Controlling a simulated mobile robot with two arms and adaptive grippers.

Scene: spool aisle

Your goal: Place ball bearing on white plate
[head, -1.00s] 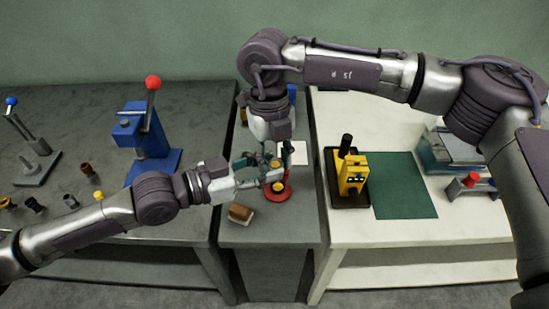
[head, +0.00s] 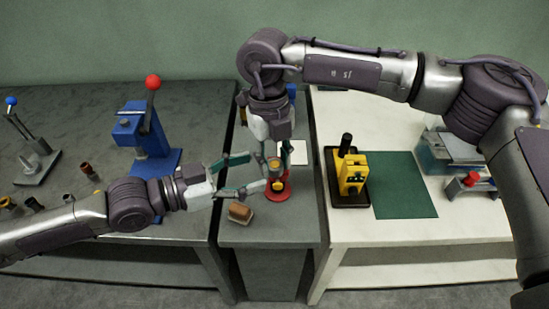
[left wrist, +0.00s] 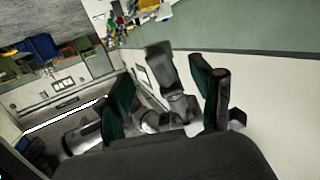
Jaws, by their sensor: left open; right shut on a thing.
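My left gripper (head: 252,173) is open, with its two green fingers spread and nothing between them; the fingers also show apart in the left wrist view (left wrist: 165,100). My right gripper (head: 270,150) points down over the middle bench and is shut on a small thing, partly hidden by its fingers. The small dark-and-gold round piece (head: 276,165) at its tips may be the ball bearing, but it is too small to tell. A round red stand (head: 280,192) is just below it. The white plate (head: 298,153) lies flat behind and right of the stand.
A brown-topped block (head: 239,212) lies front-left of the red stand. A blue press (head: 152,165) and several small cylinders stand on the left bench. A yellow press (head: 352,175) and a green mat (head: 404,186) are on the white right bench.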

